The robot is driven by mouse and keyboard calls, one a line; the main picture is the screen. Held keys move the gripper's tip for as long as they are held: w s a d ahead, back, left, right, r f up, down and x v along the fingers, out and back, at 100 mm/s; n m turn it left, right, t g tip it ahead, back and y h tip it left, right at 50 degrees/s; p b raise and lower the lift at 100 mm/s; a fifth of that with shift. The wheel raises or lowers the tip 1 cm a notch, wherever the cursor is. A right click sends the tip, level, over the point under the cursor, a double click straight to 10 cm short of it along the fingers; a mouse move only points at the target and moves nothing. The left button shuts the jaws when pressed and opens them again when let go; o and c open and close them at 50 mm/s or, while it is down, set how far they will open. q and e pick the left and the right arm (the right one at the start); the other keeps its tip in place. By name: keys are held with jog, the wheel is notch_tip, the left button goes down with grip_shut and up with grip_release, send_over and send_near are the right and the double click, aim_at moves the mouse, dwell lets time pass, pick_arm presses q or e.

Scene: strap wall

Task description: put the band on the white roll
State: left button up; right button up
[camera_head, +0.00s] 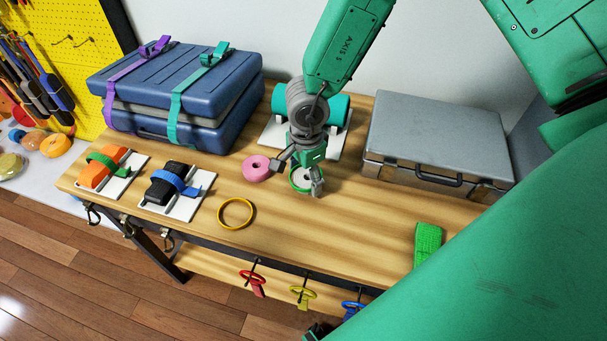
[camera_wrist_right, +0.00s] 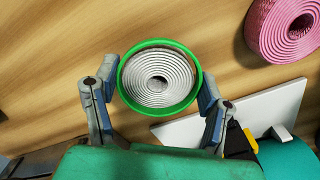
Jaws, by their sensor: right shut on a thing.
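The white roll (camera_wrist_right: 158,79) is a wound spiral strap on the bench. It also shows in the head view (camera_head: 301,181), partly hidden by my right gripper. A green band (camera_wrist_right: 160,109) forms a ring around the roll's outline in the wrist view. My right gripper (camera_wrist_right: 160,88) has one finger on each side of the band and is shut on it. In the head view my right gripper (camera_head: 303,180) points down at the roll. How low the band sits on the roll cannot be told. My left gripper is not in view.
A pink roll (camera_head: 257,168) lies left of the gripper, and a yellow ring (camera_head: 236,213) lies nearer the front edge. A grey case (camera_head: 437,134) stands right, strapped blue cases (camera_head: 178,90) back left. A green strap (camera_head: 427,244) lies front right. Bare bench lies between.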

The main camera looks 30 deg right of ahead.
jog(key=shift+s+d+f, duration=0.15)
jog(key=shift+d+f, duration=0.05)
jog(key=shift+f, duration=0.4)
jog(key=o, duration=0.3)
jog(key=shift+s+d+f, duration=0.1)
jog(key=shift+s+f, duration=0.2)
jog(key=shift+f, duration=0.4)
dwell(0.8)
jog(key=shift+o, duration=0.7)
jog(key=shift+f, duration=0.1)
jog(key=o, duration=0.7)
jog(key=shift+o, duration=0.2)
jog(key=shift+w+d, duration=0.1)
